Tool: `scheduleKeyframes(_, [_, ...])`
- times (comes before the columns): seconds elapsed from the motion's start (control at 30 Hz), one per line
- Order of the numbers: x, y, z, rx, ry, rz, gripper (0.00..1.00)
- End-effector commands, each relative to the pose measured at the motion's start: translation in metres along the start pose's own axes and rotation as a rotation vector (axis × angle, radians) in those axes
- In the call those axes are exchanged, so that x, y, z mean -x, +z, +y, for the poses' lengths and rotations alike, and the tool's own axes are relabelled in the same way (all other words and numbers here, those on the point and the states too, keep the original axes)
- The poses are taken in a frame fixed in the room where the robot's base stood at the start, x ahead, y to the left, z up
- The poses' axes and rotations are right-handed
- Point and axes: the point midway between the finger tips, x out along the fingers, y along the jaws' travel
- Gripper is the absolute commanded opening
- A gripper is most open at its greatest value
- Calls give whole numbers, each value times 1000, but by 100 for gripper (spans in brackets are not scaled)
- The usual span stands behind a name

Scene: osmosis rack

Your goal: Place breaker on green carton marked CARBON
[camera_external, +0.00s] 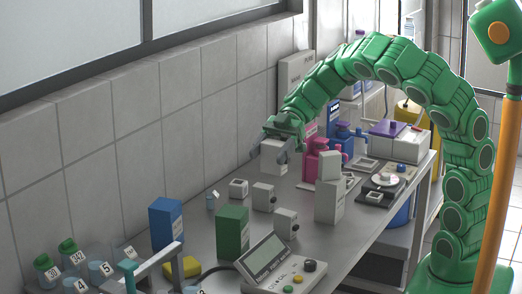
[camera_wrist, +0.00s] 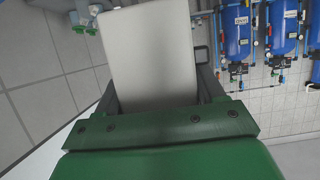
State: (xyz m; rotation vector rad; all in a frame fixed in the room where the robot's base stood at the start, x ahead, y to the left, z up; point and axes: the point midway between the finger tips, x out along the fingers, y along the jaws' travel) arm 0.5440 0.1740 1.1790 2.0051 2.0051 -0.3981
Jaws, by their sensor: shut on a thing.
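My gripper (camera_external: 281,143) is shut on a pale grey block, the breaker (camera_external: 272,156), in the external view. It holds the block above the bench near the tiled wall. In the wrist view the block (camera_wrist: 153,50) fills the space between the fingers of my gripper (camera_wrist: 158,92). The green carton (camera_external: 232,233) stands upright on the bench, in front of and to the left of my gripper, well apart from it. Its marking is not legible here. The carton does not show in the wrist view.
A blue carton (camera_external: 166,223) stands left of the green one. Small grey boxes (camera_external: 263,197) stand between the green carton and my gripper. A tall grey box (camera_external: 329,190) and pink items (camera_external: 319,160) stand to the right. A meter (camera_external: 268,262) sits in front.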

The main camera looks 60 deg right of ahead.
Motion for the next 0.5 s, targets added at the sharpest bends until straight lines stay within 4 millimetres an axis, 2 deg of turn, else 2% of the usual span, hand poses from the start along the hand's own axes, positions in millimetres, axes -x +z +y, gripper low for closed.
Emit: scheduleKeyframes(0.5, [-25, 17, 52, -2, -2, 2, 34])
